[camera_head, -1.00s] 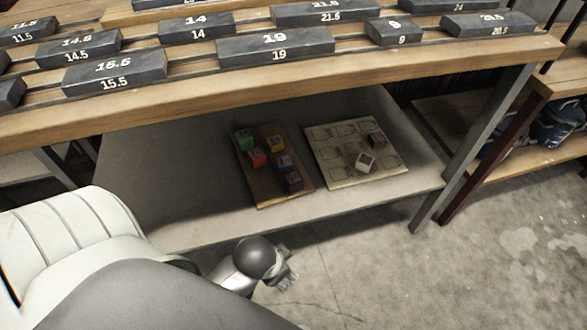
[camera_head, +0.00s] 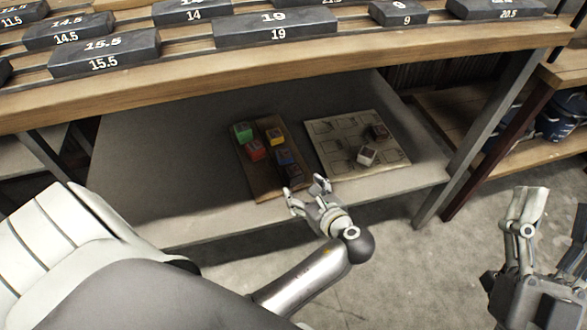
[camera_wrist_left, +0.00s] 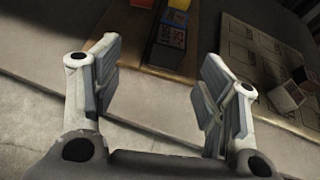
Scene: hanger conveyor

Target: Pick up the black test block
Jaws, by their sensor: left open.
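A dark block that looks black (camera_head: 293,176) sits at the near end of a brown board (camera_head: 268,189) on the lower shelf. In the left wrist view a dark block (camera_wrist_left: 164,57) lies ahead between the fingers, beside a blue one. My left gripper (camera_head: 306,187) is open and empty at the shelf's front edge, just short of the dark block and not visibly touching it. My right gripper (camera_head: 555,205) is at the right edge with its fingers apart and partly cut off.
Green (camera_head: 242,131), red (camera_head: 256,149), yellow (camera_head: 274,136) and blue (camera_head: 285,158) blocks share the board. A pale board (camera_head: 335,157) to its right holds a white block (camera_head: 366,155) and a dark brown block (camera_head: 379,132). The wooden tabletop (camera_head: 300,70) overhangs the shelf.

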